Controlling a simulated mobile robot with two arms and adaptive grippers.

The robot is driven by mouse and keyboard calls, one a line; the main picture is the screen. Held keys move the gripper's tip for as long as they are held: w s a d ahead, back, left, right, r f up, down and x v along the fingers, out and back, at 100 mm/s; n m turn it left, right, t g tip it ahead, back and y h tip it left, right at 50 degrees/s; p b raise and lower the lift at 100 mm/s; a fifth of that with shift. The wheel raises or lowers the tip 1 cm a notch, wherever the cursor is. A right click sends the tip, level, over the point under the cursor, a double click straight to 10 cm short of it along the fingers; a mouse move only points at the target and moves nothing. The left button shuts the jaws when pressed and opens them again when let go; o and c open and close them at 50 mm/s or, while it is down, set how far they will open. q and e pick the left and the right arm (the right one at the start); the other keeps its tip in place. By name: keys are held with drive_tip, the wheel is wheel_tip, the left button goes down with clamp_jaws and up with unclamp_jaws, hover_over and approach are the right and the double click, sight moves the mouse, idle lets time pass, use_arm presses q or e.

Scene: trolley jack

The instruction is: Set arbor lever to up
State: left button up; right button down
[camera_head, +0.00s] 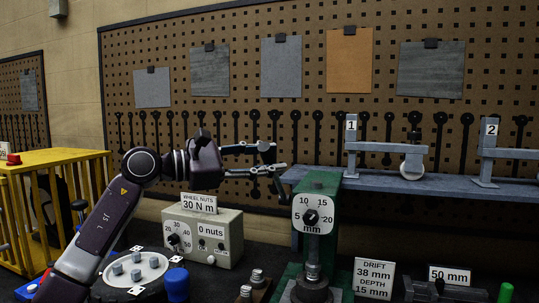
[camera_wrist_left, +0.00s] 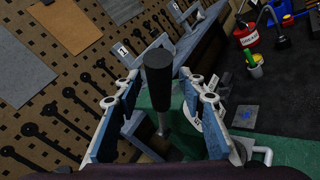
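The arbor press (camera_head: 318,182) is a green column with a white dial marked in mm, right of centre in the head view. Its lever shows in the left wrist view as a black cylindrical grip (camera_wrist_left: 158,72) on a thin metal rod. My left gripper (camera_head: 274,163) is open beside the top of the press. In the left wrist view its two fingers (camera_wrist_left: 160,88) stand on either side of the lever, with gaps on both sides. I cannot tell how deep the grip sits between them. My right gripper is in neither view.
A grey shelf (camera_head: 450,189) with numbered gauges runs behind the press at right. A wheel nuts box (camera_head: 203,232) stands below my left arm. A drift sign (camera_head: 374,279) stands at front right. A yellow cage (camera_head: 55,160) is at left. A pegboard (camera_head: 300,100) covers the wall.

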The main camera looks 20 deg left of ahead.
use_arm(q)
drive_tip(key=shift+d+r, duration=0.1)
drive_tip(key=shift+c, duration=0.4)
clamp_jaws()
